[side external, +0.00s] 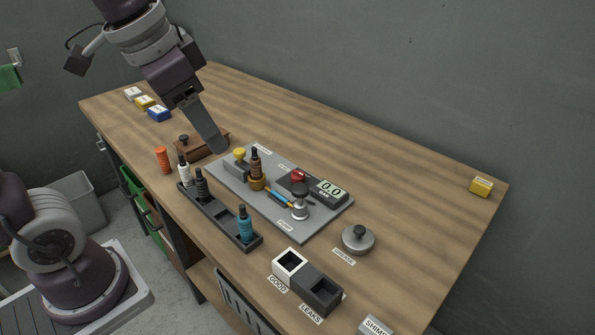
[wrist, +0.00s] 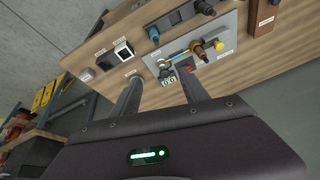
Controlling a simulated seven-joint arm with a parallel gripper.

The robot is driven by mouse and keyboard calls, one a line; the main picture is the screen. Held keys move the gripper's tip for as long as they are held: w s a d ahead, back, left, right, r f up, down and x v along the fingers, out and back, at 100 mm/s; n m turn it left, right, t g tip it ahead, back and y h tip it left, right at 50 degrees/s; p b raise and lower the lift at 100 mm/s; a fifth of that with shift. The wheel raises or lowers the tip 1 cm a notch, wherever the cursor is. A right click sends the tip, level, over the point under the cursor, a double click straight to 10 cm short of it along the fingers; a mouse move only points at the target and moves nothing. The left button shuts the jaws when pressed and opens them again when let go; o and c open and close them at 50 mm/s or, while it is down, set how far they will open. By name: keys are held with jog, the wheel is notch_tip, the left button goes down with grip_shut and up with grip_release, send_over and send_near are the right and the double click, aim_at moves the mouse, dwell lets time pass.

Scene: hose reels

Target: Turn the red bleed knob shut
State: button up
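The red bleed knob (side external: 298,176) sits on a grey plate (side external: 308,228) on the bench, beside a gauge (side external: 330,190) reading 0.0. The knob's turn position is too small to tell.
A bottle rack (side external: 218,217) lies in front. The bench behind the plate is clear.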

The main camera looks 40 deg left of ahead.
jog(key=w+a+f+m+g, duration=0.2)
jog(key=w+f+m, duration=0.1)
jog(key=w, duration=1)
jog(key=m+g, duration=0.2)
jog(key=m, duration=0.3)
send_over(298, 172)
jog(key=f, duration=1.4)
jog(key=shift+s+f, duration=0.25)
jog(key=shift+f, duration=0.15)
jog(key=f, duration=0.8)
jog(key=shift+w+f, duration=0.1)
jog(key=shift+w, duration=0.1)
grip_shut()
